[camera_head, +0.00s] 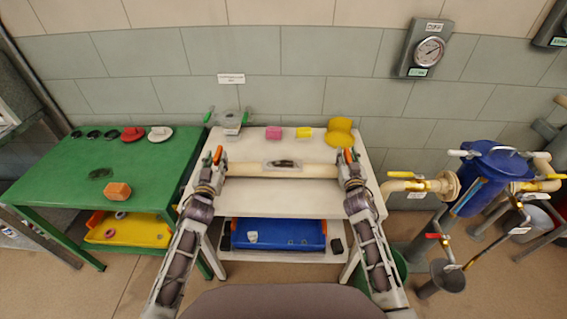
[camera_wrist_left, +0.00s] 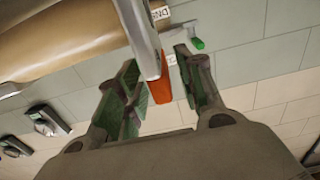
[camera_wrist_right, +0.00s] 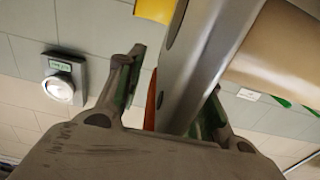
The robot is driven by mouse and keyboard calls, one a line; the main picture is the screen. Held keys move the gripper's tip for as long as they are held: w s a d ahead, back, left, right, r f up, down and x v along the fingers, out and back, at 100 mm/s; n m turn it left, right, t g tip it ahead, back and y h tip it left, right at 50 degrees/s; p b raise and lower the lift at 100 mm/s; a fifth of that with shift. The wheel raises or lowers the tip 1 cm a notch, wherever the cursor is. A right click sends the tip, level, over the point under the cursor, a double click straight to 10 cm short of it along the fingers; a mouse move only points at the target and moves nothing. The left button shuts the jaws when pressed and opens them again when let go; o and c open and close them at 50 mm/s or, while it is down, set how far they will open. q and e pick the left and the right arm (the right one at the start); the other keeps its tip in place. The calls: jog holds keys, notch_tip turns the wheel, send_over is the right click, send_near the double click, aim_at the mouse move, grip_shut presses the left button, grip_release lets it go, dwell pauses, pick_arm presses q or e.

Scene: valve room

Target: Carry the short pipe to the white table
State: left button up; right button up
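The short pipe (camera_head: 300,170) is cream, lies left to right over the white table (camera_head: 275,203), and has a metal fitting with an orange part at each end. I cannot tell whether it rests on the top or is just above it. My left gripper (camera_head: 213,168) is at its left end. In the left wrist view its fingers (camera_wrist_left: 165,88) stand apart on either side of a metal bar and orange piece, with a visible gap. My right gripper (camera_head: 351,168) is at the right end. In the right wrist view its fingers (camera_wrist_right: 170,100) also straddle a metal bar with a gap on one side.
The white table's back holds a pink block (camera_head: 273,132), a yellow block (camera_head: 304,132) and a yellow curved piece (camera_head: 341,133). A blue bin (camera_head: 280,236) is on its lower shelf. A green table (camera_head: 130,170) stands left. A blue vessel with pipes (camera_head: 487,178) stands right.

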pick_arm(q)
jog(key=s, duration=0.9)
jog(key=shift+s+a, duration=0.2)
jog(key=shift+s, duration=0.05)
dwell(0.6)
pick_arm(e)
jog(key=s, duration=1.2)
jog(key=shift+a, duration=0.3)
dwell(0.3)
dwell(0.5)
